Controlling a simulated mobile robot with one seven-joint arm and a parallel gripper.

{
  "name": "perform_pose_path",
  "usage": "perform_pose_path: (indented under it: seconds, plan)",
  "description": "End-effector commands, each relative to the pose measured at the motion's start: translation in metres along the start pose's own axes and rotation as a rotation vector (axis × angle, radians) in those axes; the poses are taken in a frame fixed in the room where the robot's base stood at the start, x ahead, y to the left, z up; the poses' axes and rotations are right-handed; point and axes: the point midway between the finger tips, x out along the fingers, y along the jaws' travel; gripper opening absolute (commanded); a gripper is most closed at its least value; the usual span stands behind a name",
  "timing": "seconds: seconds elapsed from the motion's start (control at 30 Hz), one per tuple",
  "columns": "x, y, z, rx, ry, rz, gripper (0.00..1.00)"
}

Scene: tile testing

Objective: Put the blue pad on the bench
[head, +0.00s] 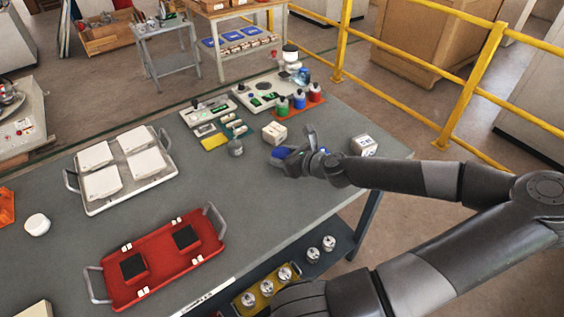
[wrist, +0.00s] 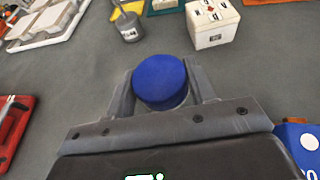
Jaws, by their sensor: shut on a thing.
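The blue pad (wrist: 160,81) is a round blue piece between the two fingers in the wrist view. My gripper (wrist: 160,92) is shut on it, with one finger at each side. In the head view, my gripper (head: 290,155) is over the right part of the grey bench (head: 230,195), and a little of the blue pad (head: 280,152) shows at its tip. I cannot tell whether the pad touches the bench top or is just above it. The bench also fills the background of the wrist view (wrist: 70,85).
A white box (head: 274,133) and a grey weight (head: 236,147) stand close beyond my gripper. Another white box (head: 363,145) is to its right. A blue box (wrist: 298,150) is at the right of the wrist view. A red tray (head: 160,262) and a white tray (head: 122,168) are left.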

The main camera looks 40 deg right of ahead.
Motion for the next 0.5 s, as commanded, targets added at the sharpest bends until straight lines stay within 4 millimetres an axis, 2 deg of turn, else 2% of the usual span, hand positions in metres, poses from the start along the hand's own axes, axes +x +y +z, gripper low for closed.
perform_pose_path:
  seconds: [0.1,0.2,0.5]
  plan:
    - [0.008,0.0,-0.018,0.004,0.0,0.002,0.27]
    - [0.011,0.0,-0.027,0.001,0.0,0.001,0.27]
    - [0.011,0.0,-0.029,0.0,0.0,0.0,0.27]
